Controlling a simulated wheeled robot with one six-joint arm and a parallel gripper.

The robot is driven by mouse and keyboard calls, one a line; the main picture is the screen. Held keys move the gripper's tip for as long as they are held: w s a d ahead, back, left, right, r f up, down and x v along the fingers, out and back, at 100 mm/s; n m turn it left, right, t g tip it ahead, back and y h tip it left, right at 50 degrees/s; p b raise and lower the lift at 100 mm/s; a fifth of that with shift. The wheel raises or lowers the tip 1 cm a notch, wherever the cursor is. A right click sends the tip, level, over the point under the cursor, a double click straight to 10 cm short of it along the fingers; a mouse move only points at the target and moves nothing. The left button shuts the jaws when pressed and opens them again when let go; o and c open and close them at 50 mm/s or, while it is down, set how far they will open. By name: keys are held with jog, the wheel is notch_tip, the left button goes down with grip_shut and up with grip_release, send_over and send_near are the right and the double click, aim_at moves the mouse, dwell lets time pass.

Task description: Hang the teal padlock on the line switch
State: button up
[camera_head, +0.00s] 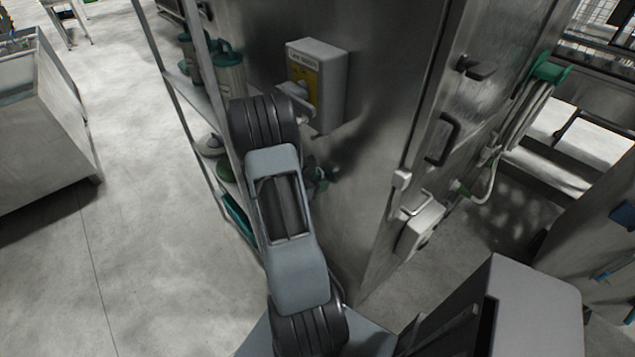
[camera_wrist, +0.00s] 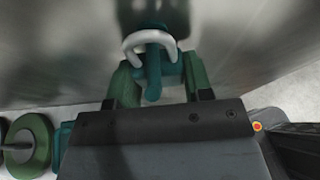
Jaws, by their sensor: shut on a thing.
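The line switch (camera_head: 335,85) is a grey box with a yellow plate and a grey handle, mounted on the steel cabinet wall in the head view. My arm passes in front of its lower left. My gripper (camera_wrist: 163,80) shows two green fingers in the wrist view, shut on the teal padlock (camera_wrist: 170,69). The padlock's pale shackle (camera_wrist: 149,36) arches away from the gripper towards the steel wall. In the head view my gripper (camera_head: 318,178) is mostly hidden behind my arm, below the switch and close to the wall. The switch cannot be made out in the wrist view.
A shelf rack with teal canisters (camera_head: 229,75) stands left of the cabinet. The cabinet's side has a black handle (camera_head: 443,138) and a pale box (camera_head: 419,228). A green round object (camera_wrist: 27,146) lies at the wrist view's lower left. Open floor is on the left.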

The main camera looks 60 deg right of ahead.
jog(key=shift+s+f, duration=0.1)
jog(key=shift+f, duration=0.45)
jog(key=shift+f, duration=0.2)
jog(key=o, duration=1)
jog(key=shift+c, duration=0.2)
jog(key=shift+r, duration=0.1)
